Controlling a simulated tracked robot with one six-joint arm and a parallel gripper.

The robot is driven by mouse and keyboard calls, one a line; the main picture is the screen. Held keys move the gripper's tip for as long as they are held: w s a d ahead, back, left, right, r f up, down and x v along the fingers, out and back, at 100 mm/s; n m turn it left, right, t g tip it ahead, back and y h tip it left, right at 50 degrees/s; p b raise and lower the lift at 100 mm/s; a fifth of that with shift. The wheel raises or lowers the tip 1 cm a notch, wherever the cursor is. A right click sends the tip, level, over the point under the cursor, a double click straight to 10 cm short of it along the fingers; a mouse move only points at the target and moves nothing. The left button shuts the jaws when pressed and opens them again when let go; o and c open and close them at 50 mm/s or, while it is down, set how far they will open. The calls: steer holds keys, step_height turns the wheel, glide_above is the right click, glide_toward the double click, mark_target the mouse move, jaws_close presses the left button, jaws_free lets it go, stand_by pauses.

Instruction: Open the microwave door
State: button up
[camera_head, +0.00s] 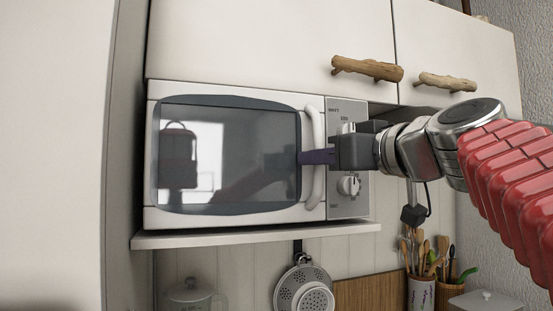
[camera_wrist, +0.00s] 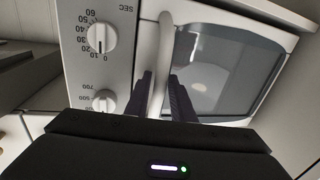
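The white microwave (camera_head: 237,221) stands on a shelf, its dark-framed glass door (camera_head: 230,150) shut. Its white curved vertical handle (camera_head: 317,190) runs along the door's right edge, beside the control panel. My gripper (camera_head: 305,157) reaches in from the right at about mid-height of the handle. In the wrist view, the two dark fingers of my gripper (camera_wrist: 165,92) stand on either side of the handle (camera_wrist: 157,75) with some space between them. The gripper looks open around the handle; contact with it cannot be told.
Control knobs (camera_head: 348,186) sit just right of the handle. Cabinets with driftwood handles (camera_head: 367,69) hang above. The shelf (camera_head: 255,236) has a front edge below the microwave. A strainer (camera_head: 304,288) and utensil pots (camera_head: 421,291) are lower down. Space before the door looks clear.

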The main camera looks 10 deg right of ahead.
jaws_close()
steer(key=shift+s, duration=0.1)
stand_by(0.4)
